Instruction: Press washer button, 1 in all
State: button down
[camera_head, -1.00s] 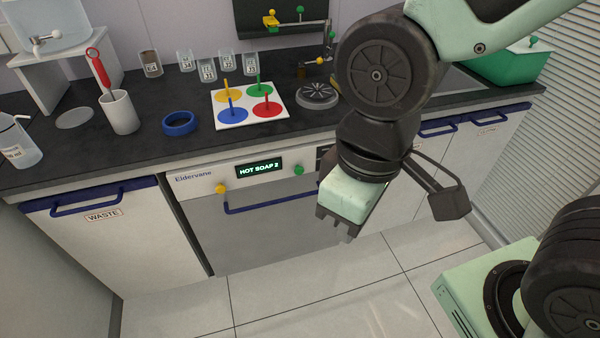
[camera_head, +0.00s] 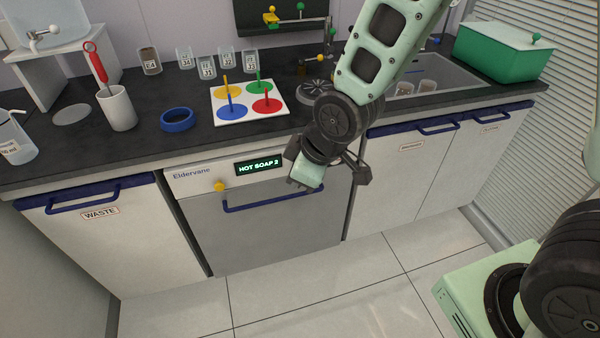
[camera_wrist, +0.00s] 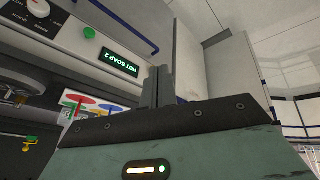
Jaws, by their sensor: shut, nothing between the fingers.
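The washer (camera_head: 270,225) is the grey-fronted machine under the counter, marked "Eidervane". Its white panel has a lit display (camera_head: 258,166) reading "HOT SOAP 2" and a yellow button (camera_head: 219,186) at the left. A green button (camera_wrist: 89,33) shows on the panel in the wrist view, beside the display (camera_wrist: 119,64). In the head view my arm hides the green button. My gripper (camera_head: 294,183) is in front of the right part of the panel, its fingers shut and empty. In the wrist view the fingertips (camera_wrist: 158,72) appear apart from the green button; contact with the panel cannot be told.
A blue handle (camera_head: 275,202) runs across the washer door below the panel. A dial (camera_wrist: 40,9) is on the panel beyond the green button. The counter (camera_head: 150,150) above holds glasses, a blue ring and a colored peg board. Floor in front is clear.

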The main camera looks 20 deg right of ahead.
jog(key=w+d+f+n+t+y+b, duration=0.1)
jog(key=w+d+f+n+t, duration=0.1)
jog(key=w+f, duration=0.35)
jog(key=w+d+f+n+t+y+b, duration=0.1)
jog(key=w+d+f+n+t, duration=0.1)
jog(key=w+f+n, duration=0.3)
jog(key=s+d+f+n+t+y+b, duration=0.1)
jog(key=d+f+n+y, duration=0.2)
jog(key=f, duration=0.7)
jog(key=shift+d+n+t, duration=0.3)
jog(key=shift+d+t, duration=0.1)
jog(key=shift+d, duration=0.55)
jog(key=shift+w, duration=0.1)
jog(key=w+b, duration=0.1)
jog(key=w, duration=0.7)
jog(key=shift+w, duration=0.3)
jog(key=shift+w+r+b, duration=0.1)
jog(key=shift+w+b, duration=0.2)
jog(key=shift+w, duration=0.1)
